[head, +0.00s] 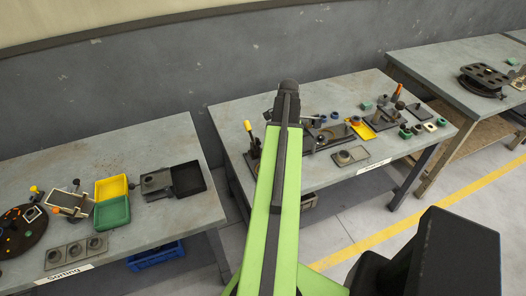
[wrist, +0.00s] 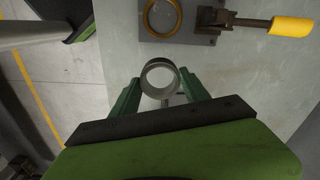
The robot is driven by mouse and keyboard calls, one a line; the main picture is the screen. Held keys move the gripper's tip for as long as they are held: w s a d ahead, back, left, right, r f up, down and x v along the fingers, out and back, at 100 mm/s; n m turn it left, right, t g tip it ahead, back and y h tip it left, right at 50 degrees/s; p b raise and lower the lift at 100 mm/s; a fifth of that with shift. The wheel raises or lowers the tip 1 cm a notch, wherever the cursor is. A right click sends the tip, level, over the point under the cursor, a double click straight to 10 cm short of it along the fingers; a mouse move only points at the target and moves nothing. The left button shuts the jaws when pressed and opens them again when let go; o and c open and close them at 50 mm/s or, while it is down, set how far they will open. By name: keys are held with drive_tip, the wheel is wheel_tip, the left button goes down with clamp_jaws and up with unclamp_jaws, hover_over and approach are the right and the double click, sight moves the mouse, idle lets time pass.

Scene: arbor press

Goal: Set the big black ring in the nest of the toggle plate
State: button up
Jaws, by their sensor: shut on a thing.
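My gripper (wrist: 160,82) is shut on the big black ring (wrist: 161,63), which looks dark grey and sits between two green fingers in the wrist view. The toggle plate (wrist: 196,38) lies just beyond it at the top of that view. Its round nest (wrist: 162,33) shows with a pale inside and is cut by the top edge. The ring is apart from the nest in the picture; its height above the table cannot be told. The toggle clamp's yellow-orange handle (wrist: 291,27) points right. In the head view the handle (head: 248,127) shows left of my arm, which hides my gripper.
The middle table (head: 235,108) also carries a yellow tray (head: 362,129), a grey plate with round seats (head: 350,156) and several small parts. The left table holds a yellow tray (head: 111,187), a green tray (head: 112,213) and a black tray (head: 188,179). Bare tabletop lies right of my gripper.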

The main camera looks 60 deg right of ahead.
drive_tip(key=w+a+f+n+b, duration=0.1)
drive_tip(key=w+a+f+n, duration=0.1)
drive_tip(key=w+a, duration=0.4)
drive_tip(key=f+b, duration=0.4)
drive_tip(key=a+f+b, duration=0.1)
drive_tip(key=f+b, duration=0.1)
drive_tip(key=b, duration=0.1)
drive_tip(key=shift+s+f, duration=0.2)
drive_tip(key=shift+s, duration=0.15)
drive_tip(key=shift+a+f+b, duration=0.1)
drive_tip(key=shift+f+b, duration=0.45)
idle(1.0)
drive_tip(key=o, duration=1.5)
wheel_tip(320, 180, up, 7)
drive_tip(key=p, duration=0.7)
drive_tip(key=shift+s, duration=0.1)
